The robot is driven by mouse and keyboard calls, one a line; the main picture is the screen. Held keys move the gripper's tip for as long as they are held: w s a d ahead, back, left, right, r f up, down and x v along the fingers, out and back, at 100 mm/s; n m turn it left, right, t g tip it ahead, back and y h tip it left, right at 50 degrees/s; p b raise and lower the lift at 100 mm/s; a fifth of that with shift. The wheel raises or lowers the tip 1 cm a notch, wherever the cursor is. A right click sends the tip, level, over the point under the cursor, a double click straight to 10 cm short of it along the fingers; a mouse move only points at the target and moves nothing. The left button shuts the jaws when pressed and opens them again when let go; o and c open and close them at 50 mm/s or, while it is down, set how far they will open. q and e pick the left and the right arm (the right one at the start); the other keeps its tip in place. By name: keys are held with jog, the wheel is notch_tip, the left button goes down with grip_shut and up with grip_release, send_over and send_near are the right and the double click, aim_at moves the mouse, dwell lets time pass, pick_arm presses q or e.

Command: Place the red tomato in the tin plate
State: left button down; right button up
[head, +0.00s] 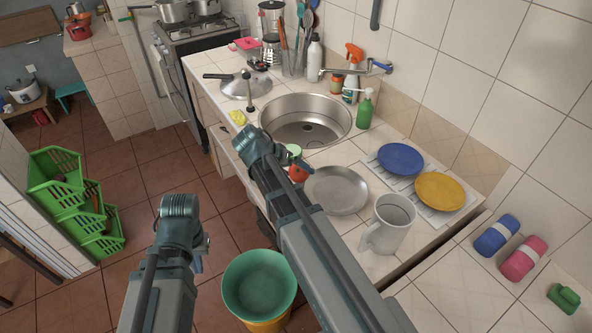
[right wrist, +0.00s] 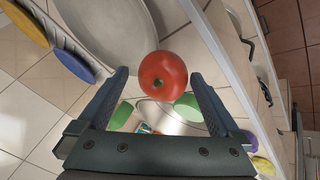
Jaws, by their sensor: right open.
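The red tomato (head: 299,174) sits on the counter by its front edge, just left of the tin plate, partly hidden by my right arm. In the right wrist view the tomato (right wrist: 163,76) is between and slightly beyond the fingertips of my right gripper (right wrist: 160,82), which is open. The round grey tin plate (head: 337,190) lies empty on the counter; its edge (right wrist: 108,30) also shows in the right wrist view, close beside the tomato. My left gripper (head: 196,250) hangs over the floor, away from the counter; its fingers are mostly hidden.
A white mug (head: 389,224) stands right of the plate. Blue (head: 400,158) and yellow (head: 440,191) plates lie behind it. The sink (head: 305,121) is beyond the tomato. A green bucket (head: 259,283) stands on the floor below the counter.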

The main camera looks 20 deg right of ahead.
jog(key=p+v, duration=0.8)
jog(key=v, duration=0.3)
jog(key=shift+r, duration=0.2)
